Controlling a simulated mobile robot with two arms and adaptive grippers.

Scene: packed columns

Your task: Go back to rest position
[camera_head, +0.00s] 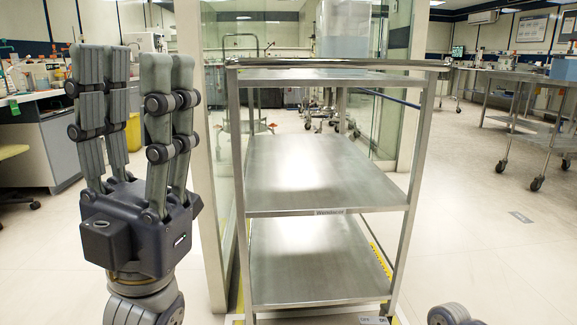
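My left gripper (136,55) stands upright at the left of the head view with its fingers pointing up. Its fingers are apart with a clear gap between them, and nothing is held there. Its dark palm block is below the fingers, and my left wrist runs down to the bottom edge. At the bottom right edge, a small dark jointed part (450,314) shows, which looks like part of my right gripper. The rest of it is cut off by the frame, so its fingers cannot be made out.
A metal shelf cart (330,170) with empty shelves stands in the middle, just right of my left gripper. Glass panels (392,75) stand behind it. A cluttered lab bench (40,100) is at the left. Wheeled metal tables (530,125) are at the right, with open floor before them.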

